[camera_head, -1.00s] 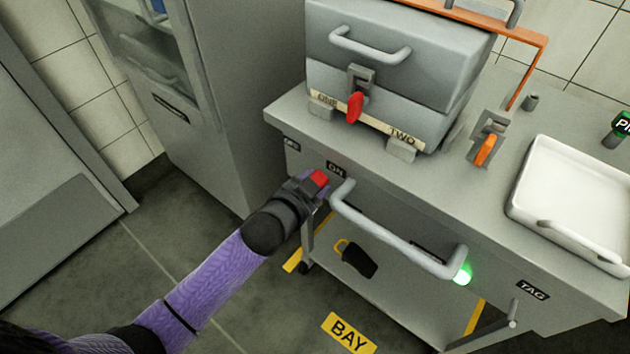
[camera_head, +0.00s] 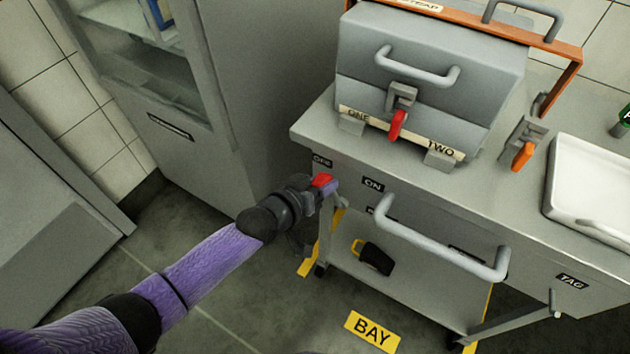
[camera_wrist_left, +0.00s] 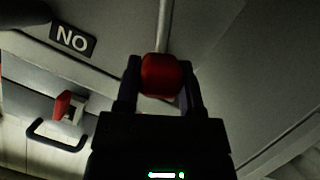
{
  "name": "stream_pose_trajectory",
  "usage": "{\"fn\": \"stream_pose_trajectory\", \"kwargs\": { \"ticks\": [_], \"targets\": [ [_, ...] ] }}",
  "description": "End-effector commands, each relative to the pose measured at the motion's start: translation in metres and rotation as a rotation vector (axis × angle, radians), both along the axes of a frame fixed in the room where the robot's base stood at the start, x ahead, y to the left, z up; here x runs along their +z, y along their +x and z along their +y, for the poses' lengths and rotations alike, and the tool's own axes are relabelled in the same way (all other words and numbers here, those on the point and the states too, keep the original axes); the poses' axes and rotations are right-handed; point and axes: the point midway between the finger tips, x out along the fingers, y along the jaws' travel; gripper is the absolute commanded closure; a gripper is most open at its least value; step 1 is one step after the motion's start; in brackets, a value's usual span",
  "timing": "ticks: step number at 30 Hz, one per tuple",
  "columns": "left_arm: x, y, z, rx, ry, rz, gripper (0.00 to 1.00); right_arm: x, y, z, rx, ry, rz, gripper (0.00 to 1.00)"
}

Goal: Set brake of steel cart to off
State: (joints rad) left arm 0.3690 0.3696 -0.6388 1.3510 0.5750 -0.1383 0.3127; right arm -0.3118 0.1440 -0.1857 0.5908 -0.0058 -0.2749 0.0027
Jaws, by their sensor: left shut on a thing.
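The steel cart (camera_head: 400,290) stands with its front facing me, and has a long grey push handle (camera_head: 440,245). Its red brake knob (camera_head: 322,181) is between the fingers of my left gripper (camera_head: 320,187), which is shut on it. The knob is left of the ON label (camera_head: 372,184) and just below a small left label (camera_head: 322,161) that I cannot read clearly. In the left wrist view the red knob (camera_wrist_left: 159,75) shows between both fingertips, with the ON label (camera_wrist_left: 73,39) upside down at left. My right gripper is not in view.
A grey box (camera_head: 430,75) with a red latch (camera_head: 397,125) stands on the cart top. A white tray (camera_head: 585,200) is at right. A tall grey cabinet (camera_head: 200,150) is close left of the cart. A yellow BAY sign (camera_head: 372,331) lies on the floor.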

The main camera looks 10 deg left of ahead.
Motion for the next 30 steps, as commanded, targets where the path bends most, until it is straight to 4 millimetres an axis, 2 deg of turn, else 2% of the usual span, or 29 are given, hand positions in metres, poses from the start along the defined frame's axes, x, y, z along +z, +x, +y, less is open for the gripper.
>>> {"fn": "stream_pose_trajectory", "kwargs": {
  "ticks": [12, 25, 26, 27, 30],
  "targets": [
    [-0.0073, 0.0001, 0.0030, 0.003, 0.018, 0.001, 1.00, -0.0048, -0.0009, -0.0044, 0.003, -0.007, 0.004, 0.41],
    [-0.0095, -0.0009, 0.0040, 0.002, 0.023, 0.005, 1.00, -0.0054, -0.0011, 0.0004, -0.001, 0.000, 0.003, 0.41],
    [-0.0096, -0.0009, 0.0039, 0.001, 0.024, 0.006, 0.41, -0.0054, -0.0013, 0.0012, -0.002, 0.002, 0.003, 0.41],
    [-0.0094, -0.0008, 0.0038, 0.002, 0.022, 0.006, 0.32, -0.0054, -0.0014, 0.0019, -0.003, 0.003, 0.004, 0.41],
    [-0.0084, -0.0006, 0.0029, 0.001, 0.019, 0.003, 0.15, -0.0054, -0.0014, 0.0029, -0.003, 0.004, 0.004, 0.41]
  ]
}}
